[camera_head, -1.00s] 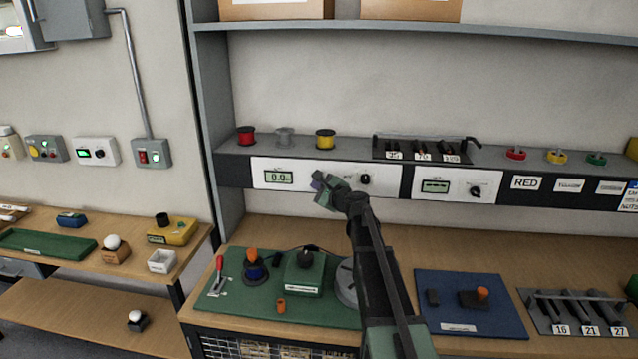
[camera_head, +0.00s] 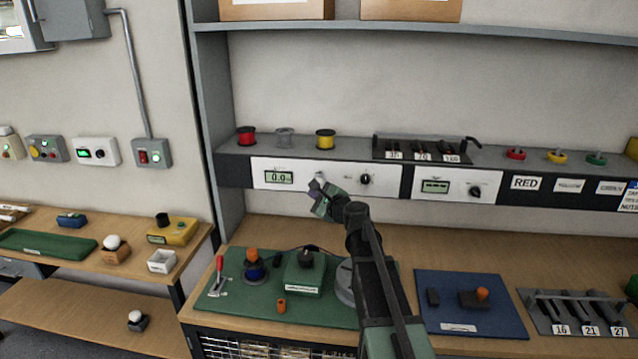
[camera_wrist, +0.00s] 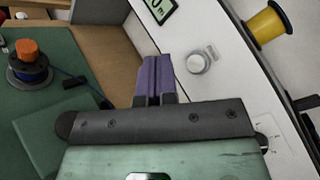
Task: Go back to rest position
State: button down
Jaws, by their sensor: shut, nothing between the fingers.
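My gripper (camera_head: 314,196) is in front of the white meter panel (camera_head: 330,177), just below its left knob. In the wrist view its two purple fingers (camera_wrist: 154,80) are together with nothing between them. A small silver toggle or knob (camera_wrist: 198,62) on the panel shows just right of the fingertips, apart from them. The panel's display (camera_head: 279,177) shows a reading near 0.0.
Below lies the green mat (camera_head: 225,300) with a blue coil with an orange top (camera_head: 254,268) and a green box (camera_head: 304,275). A blue mat (camera_head: 460,290) lies to the right. Spools, including a yellow one (camera_head: 325,139), stand on the ledge above.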

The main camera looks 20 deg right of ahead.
dwell(0.7)
jog(key=s+a+f+n+g+h, duration=0.1)
jog(key=s+a+f+n+g, duration=0.3)
jog(key=s+n, duration=0.3)
jog(key=s+a+f+n+g+h, duration=0.2)
jog(key=s+a+f+n+g, duration=0.3)
jog(key=s, duration=1)
jog(key=s+a+f+n+g+h, duration=0.1)
jog(key=s+a+f+n+g, duration=0.4)
jog(key=s+n, duration=0.5)
jog(key=shift+s+a+f+n+g+h, duration=0.25)
jog(key=shift+s+f+n+g+h, duration=0.2)
jog(key=shift+f+g, duration=0.7)
